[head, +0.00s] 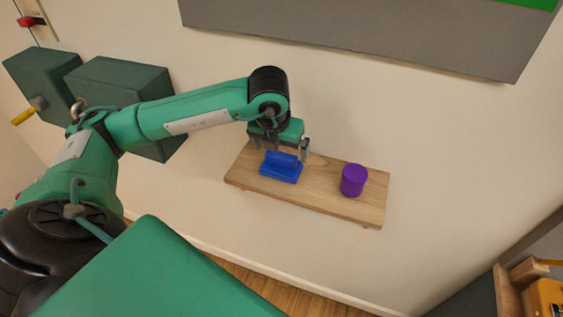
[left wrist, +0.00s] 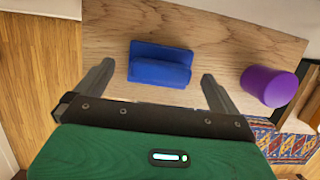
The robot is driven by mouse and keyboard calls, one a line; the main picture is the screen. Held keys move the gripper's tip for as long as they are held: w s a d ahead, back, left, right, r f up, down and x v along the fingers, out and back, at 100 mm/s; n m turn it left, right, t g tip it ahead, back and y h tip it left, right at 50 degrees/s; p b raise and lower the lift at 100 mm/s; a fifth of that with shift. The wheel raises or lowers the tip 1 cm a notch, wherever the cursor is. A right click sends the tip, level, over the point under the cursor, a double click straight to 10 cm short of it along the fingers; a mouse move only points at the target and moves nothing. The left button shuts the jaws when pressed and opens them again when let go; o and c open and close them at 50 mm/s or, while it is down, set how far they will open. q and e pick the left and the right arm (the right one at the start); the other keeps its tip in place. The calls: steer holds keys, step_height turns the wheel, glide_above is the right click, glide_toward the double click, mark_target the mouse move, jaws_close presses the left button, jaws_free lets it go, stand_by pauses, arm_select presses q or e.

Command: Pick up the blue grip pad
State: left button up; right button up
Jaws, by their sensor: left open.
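The blue grip pad (head: 281,168) lies on a wooden shelf (head: 320,203) on the wall, in the middle of the head view. It has a flat base with a raised ridge. In the left wrist view the pad (left wrist: 160,65) sits between and a little beyond the two fingers. My left gripper (head: 278,149) is open and empty, just above and behind the pad in the head view. Its spread fingers also show in the left wrist view (left wrist: 158,85), with space on both sides of the pad. My right gripper is not in view.
A purple cylinder (head: 353,180) stands on the shelf to the right of the pad, near the right finger in the left wrist view. Dark green boxes (head: 120,95) are on the wall at left. A grey panel (head: 360,30) hangs above. The shelf's front right is bare.

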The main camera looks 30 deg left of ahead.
mark_target(281, 153)
arm_select(q)
steer(key=p+x, duration=0.2)
steer(key=x, duration=0.2)
steer(key=shift+s+d+f, duration=0.1)
steer(key=shift+s+d, duration=0.05)
steer(key=shift+d, duration=0.05)
steer(key=shift+f, duration=0.3)
steer(key=c, duration=0.7)
steer(key=shift+a+r, duration=0.1)
steer(key=shift+a, duration=0.05)
steer(key=shift+c, duration=0.2)
